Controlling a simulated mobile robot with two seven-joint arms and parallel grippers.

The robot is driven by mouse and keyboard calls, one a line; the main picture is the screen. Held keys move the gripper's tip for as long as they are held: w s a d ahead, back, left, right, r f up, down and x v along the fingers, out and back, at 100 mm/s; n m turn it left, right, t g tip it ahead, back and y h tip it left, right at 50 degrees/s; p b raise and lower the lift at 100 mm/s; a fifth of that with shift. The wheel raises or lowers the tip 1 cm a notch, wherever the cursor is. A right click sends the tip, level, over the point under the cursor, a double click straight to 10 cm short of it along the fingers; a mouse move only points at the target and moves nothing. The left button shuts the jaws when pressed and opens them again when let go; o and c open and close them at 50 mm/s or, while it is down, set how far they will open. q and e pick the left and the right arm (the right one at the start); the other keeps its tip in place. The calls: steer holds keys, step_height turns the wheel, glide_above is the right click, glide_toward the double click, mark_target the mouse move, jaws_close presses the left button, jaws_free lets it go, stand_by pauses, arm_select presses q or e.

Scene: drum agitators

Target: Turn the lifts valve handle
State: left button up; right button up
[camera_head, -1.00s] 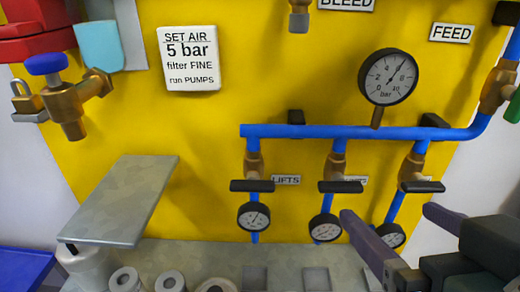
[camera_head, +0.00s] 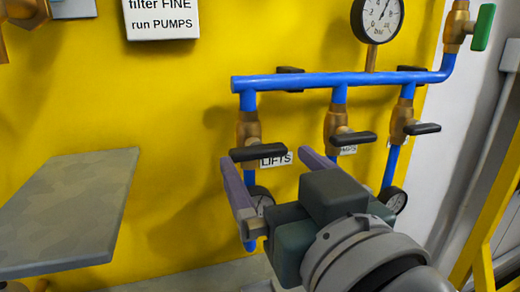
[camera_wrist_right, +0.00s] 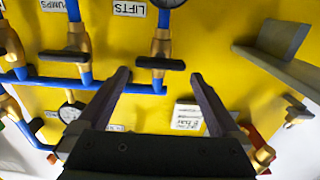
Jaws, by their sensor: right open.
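The lifts valve has a brass body (camera_head: 248,129) on the leftmost blue drop pipe, with a black bar handle (camera_head: 257,154) lying crosswise, about level. The white LIFTS label (camera_head: 276,160) is just right of it, partly covered. My right gripper (camera_head: 268,161) is open, its two purple-grey fingers spread just in front of and around the handle's height. In the right wrist view, which is upside down, the lifts handle (camera_wrist_right: 160,63) sits just beyond the gap between the fingertips (camera_wrist_right: 160,75). I cannot tell whether they touch. My left gripper is not in view.
Two similar valve handles (camera_head: 354,137) (camera_head: 422,128) stand close on the right. A blue manifold pipe (camera_head: 310,82) runs above, with a pressure gauge (camera_head: 378,18) over it. A small gauge (camera_head: 261,200) is behind my gripper. A grey shelf (camera_head: 70,215) juts out at left.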

mark_target(261, 152)
steer(key=shift+x, duration=1.8)
steer(key=c, duration=1.1)
